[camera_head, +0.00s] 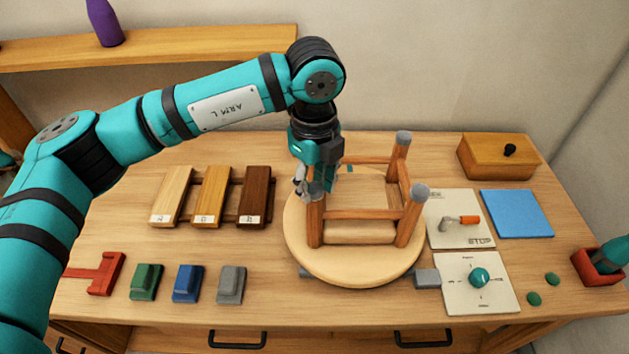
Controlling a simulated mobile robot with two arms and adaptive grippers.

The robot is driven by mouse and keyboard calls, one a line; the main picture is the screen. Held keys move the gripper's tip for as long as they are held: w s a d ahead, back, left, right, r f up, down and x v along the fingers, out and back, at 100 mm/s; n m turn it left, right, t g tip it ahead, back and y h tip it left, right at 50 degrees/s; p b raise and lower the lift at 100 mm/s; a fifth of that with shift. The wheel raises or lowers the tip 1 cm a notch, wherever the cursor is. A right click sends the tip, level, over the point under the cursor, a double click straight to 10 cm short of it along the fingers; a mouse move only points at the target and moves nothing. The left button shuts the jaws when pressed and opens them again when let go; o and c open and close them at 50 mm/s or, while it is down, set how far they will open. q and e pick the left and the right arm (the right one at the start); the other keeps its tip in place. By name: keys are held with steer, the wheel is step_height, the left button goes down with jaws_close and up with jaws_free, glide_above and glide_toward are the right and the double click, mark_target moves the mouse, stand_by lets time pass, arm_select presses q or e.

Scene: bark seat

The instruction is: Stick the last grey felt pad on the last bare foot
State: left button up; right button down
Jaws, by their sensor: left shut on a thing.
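The far right foot (403,138) and the near right foot (420,192) have grey caps. My left gripper (314,188) is shut at the top of the near left leg (315,228). The grey felt pad in it is hidden by the fingers, and I cannot tell whether it touches the foot. The far left leg is largely hidden behind my gripper. My right gripper is not in view.
Wood samples (212,197) and green, blue and grey blocks (231,285) lie left. A lever panel (459,205), knob panel (459,298), blue mat (515,214) and wooden box (497,158) are right. Two green discs (534,299) lie near a red holder (590,270).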

mark_target(315, 187)
arm_select(q)
steer(key=shift+f+b, duration=0.25)
steer(key=shift+b, duration=0.1)
steer(key=o, duration=0.8)
steer(key=shift+c, duration=0.2)
steer(key=shift+o, duration=0.4)
steer(key=shift+o, duration=1.3)
steer(key=shift+r, duration=0.1)
steer(key=shift+r+p, duration=1.4)
steer(key=shift+r, duration=2.05)
